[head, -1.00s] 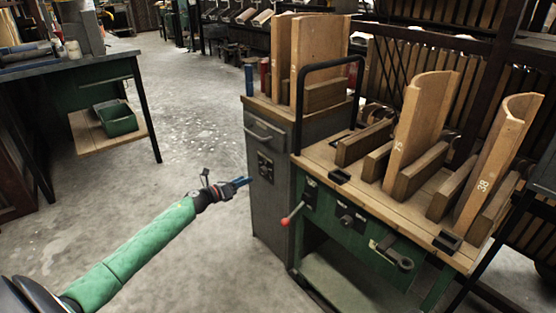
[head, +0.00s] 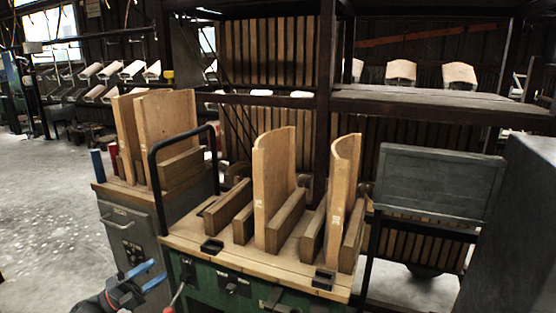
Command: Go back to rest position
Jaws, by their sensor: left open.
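My left gripper (head: 143,274) shows at the bottom left of the head view, with its blue fingers apart and nothing between them. It is in front of the grey cabinet and just left of the green workbench. The lower part of its arm is cut off by the picture's bottom edge. My right gripper is not in view.
The green workbench (head: 225,236) bears upright curved wooden boards (head: 274,180) and a black tube frame (head: 153,190). A grey cabinet (head: 120,220) stands to its left and a dark panel (head: 440,180) to its right. Open floor (head: 45,220) lies at the left.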

